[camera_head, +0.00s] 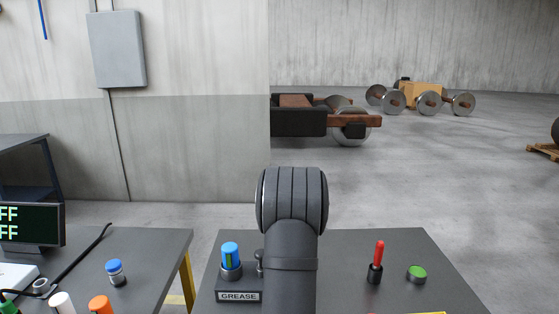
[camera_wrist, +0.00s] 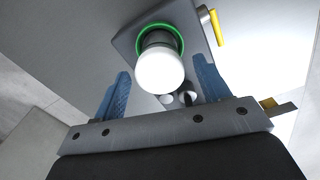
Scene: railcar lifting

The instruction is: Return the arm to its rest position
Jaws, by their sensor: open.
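My gripper (camera_wrist: 162,66) is open in the wrist view, with its two blue fingers spread apart. A white round knob (camera_wrist: 160,70) with a green ring at its base stands on a grey box (camera_wrist: 190,15) in front of it. The knob appears between the fingers, apart from them as far as I can see; the depth is hard to judge. In the head view my dark arm rises at the middle over the right table (camera_head: 345,265), and its gripper end is hidden.
The right table bears a blue-capped piece (camera_head: 231,257) by a GREASE label, a red-handled lever (camera_head: 377,262) and a green button (camera_head: 417,272). The left table (camera_head: 150,260) holds bottles and a dark bar. Behind are a railcar frame (camera_head: 300,120), wheelsets (camera_head: 428,103) and open floor.

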